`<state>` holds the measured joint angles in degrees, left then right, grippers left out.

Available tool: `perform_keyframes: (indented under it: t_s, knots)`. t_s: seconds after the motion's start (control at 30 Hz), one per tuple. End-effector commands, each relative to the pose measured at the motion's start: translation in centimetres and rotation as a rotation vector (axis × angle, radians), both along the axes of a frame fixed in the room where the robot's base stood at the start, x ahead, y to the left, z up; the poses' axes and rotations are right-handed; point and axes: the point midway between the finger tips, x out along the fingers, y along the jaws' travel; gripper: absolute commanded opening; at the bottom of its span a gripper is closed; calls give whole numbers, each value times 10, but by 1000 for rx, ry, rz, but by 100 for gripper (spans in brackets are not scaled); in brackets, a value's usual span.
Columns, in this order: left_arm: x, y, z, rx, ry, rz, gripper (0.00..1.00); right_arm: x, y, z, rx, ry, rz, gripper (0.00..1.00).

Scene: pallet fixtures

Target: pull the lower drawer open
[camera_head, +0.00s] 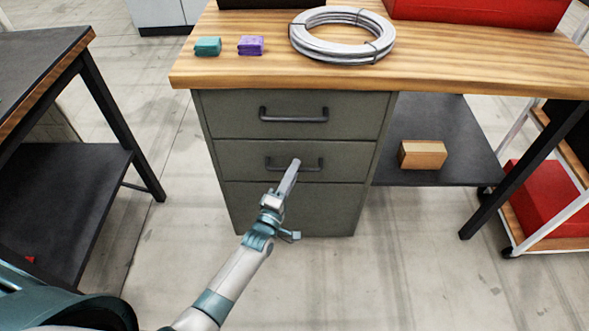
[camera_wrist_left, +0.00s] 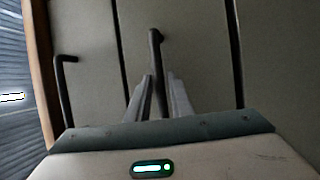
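The grey-green cabinet under the wooden worktop has an upper drawer (camera_head: 232,124) and a lower drawer (camera_head: 235,158), each with a dark bar handle. Both drawer fronts look flush. My left gripper (camera_head: 294,166) reaches the lower drawer's handle (camera_head: 312,168) from the front. In the left wrist view, the handle (camera_wrist_left: 156,45) runs between the two fingers of my left gripper (camera_wrist_left: 160,80), which stand apart on either side of it. I see small gaps beside the handle. The upper drawer's handle (camera_wrist_left: 62,85) shows at the left there. My right gripper is not in view.
The worktop (camera_head: 200,77) bears a cable coil (camera_head: 330,50), a teal block (camera_head: 207,47) and a purple block (camera_head: 251,45). A brown box (camera_head: 423,154) sits on the shelf at right. A dark table (camera_head: 75,190) stands at left. The floor before the cabinet is clear.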

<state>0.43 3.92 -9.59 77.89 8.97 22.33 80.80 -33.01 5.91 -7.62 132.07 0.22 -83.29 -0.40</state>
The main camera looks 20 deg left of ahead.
Motion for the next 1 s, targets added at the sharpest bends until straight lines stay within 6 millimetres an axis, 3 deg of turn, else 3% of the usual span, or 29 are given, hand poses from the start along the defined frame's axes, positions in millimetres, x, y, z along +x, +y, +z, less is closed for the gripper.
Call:
perform_keyframes:
  t_s: [0.43,0.47,0.53,1.0]
  knots:
    - [9,-1,2,-1,0,0,20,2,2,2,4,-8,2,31]
    - [9,-1,2,-1,0,0,18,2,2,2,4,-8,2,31]
    - [9,-1,2,-1,0,0,1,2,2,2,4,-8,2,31]
    - [-2,-5,2,-1,2,-1,0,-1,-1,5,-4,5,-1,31]
